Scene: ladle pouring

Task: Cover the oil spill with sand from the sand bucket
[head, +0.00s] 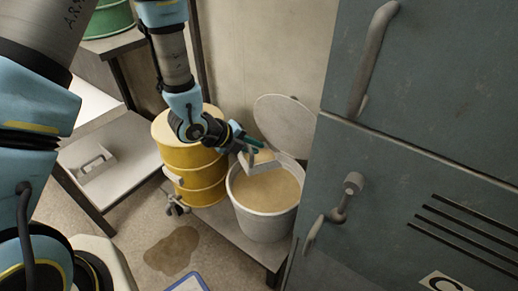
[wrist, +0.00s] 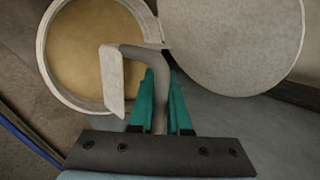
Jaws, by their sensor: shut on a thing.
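The sand bucket (head: 240,215) is a pale round bucket, full of tan sand (head: 272,190), on a low platform. The bucket also shows at the upper left of the wrist view (wrist: 44,62). A dark brown oil spill (head: 172,251) lies on the floor, left of and nearer than the bucket. My gripper (head: 243,138) is at the bucket's upper rim, with its teal fingers (wrist: 161,90) shut on the grey handle of a ladle (wrist: 112,82). In the wrist view the ladle's pale end lies in front of the sand; whether it touches the sand is unclear.
A round pale lid (head: 285,124) stands tilted behind the bucket. A yellow barrel (head: 183,157) stands at its left. A grey cabinet (head: 420,120) with handles blocks the right. A white bench (head: 112,158) is at left. A blue-edged object (head: 187,284) is at the bottom edge.

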